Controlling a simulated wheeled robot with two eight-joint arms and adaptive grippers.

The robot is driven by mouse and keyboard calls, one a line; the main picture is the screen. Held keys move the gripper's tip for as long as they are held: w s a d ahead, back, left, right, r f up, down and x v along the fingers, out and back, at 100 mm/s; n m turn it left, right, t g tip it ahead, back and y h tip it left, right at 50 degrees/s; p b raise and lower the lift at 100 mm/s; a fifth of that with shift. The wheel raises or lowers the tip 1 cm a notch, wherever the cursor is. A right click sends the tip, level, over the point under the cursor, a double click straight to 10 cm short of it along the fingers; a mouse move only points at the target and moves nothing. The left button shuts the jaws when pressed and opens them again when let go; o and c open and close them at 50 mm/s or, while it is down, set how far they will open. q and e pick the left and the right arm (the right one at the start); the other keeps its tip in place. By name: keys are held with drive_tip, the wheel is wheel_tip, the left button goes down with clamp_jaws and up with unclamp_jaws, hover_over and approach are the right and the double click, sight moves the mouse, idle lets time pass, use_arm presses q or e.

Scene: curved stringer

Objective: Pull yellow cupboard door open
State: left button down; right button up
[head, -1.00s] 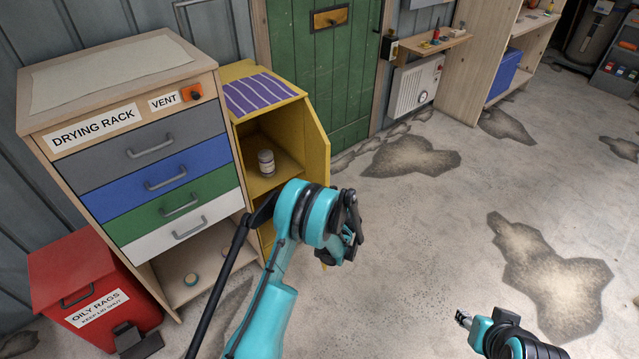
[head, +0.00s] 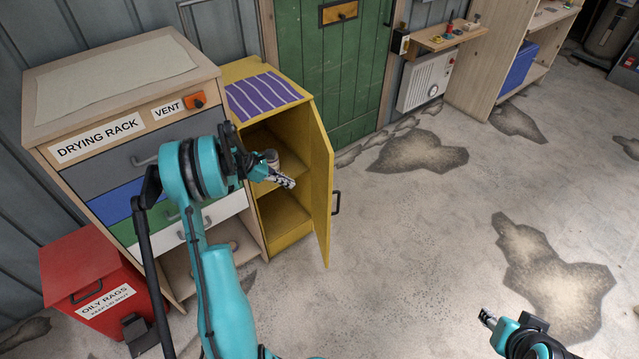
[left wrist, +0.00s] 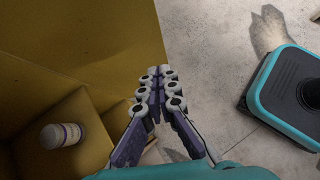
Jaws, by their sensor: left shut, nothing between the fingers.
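The yellow cupboard (head: 240,72) stands right of the drying rack. Its door (head: 320,185) stands open, swung out toward me, with a dark handle (head: 336,202) on its right-hand face. My left gripper (head: 288,182) is shut and empty in front of the cupboard opening, on the inner side of the door. In the left wrist view its fingertips (left wrist: 158,88) are together near a broad yellow panel (left wrist: 85,35); contact cannot be told. A white jar (left wrist: 60,135) stands inside the cupboard. My right gripper (head: 487,318) is low at the right, too small to read.
The drying rack (head: 120,107) with coloured drawers and a red oily-rags bin (head: 75,260) stand left. A green door (head: 325,75) and a heater (head: 427,80) are behind. The floor (head: 430,225) right of the cupboard door is clear.

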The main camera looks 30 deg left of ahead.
use_arm(q)
drive_tip(key=b, duration=0.3)
approach(327, 193)
wheel_tip(327, 193, down, 4)
drive_tip(key=w+d, duration=0.1)
drive_tip(key=w+d+b, duration=0.1)
drive_tip(key=shift+d+f, duration=0.1)
drive_tip(key=shift+d, duration=0.25)
drive_tip(key=shift+w+d+b, duration=0.25)
drive_tip(key=shift+d+b, duration=0.05)
drive_tip(key=shift+b, duration=0.05)
use_arm(e)
drive_tip(key=shift+f, duration=2.4)
use_arm(q)
drive_tip(key=shift+w+d, duration=0.1)
